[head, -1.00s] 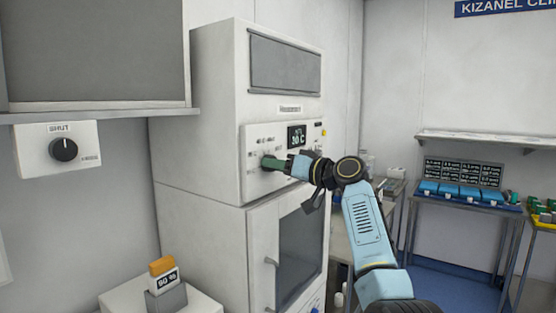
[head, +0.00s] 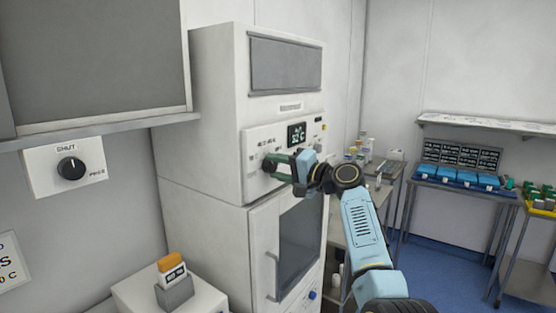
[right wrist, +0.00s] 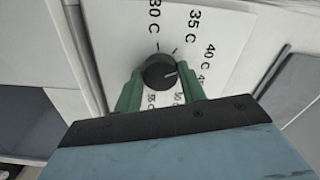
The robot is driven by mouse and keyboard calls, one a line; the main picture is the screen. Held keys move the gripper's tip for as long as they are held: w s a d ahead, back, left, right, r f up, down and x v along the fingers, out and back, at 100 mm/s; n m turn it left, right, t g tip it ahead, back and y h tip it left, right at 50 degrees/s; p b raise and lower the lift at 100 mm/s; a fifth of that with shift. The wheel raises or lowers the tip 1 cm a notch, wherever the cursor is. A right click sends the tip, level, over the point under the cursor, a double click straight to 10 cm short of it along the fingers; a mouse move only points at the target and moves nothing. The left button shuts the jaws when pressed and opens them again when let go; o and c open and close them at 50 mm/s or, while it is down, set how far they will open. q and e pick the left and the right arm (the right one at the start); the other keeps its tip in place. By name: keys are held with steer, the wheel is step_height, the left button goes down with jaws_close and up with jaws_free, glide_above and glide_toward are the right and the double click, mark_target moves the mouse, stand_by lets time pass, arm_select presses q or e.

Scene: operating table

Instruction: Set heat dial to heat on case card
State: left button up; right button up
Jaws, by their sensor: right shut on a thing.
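The heat dial (right wrist: 160,71) is a black round knob on a white panel with a ring of temperature marks. My right gripper (head: 274,163) is shut on it, one green finger on each side, as the right wrist view (right wrist: 161,86) shows. The dial's white line points right, toward the fingers, near the partly hidden 45 mark. The cabinet's dark display (head: 297,134) shows a reading in C that looks like 52, though small. My left gripper is out of view.
A second black dial (head: 71,168) marked SHUT sits on a wall panel at left. An orange-topped block (head: 172,270) stands in a grey holder on a white stand. A side table with bottles and a bench with blue trays (head: 458,180) stand at right.

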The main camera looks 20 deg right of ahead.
steer(key=shift+m+p, duration=0.45)
steer(key=shift+m, duration=0.15)
steer(key=o, duration=1)
steer(key=shift+s+d, duration=0.1)
steer(key=b+v, duration=0.2)
steer(key=v, duration=1.1)
steer(key=shift+b, duration=0.35)
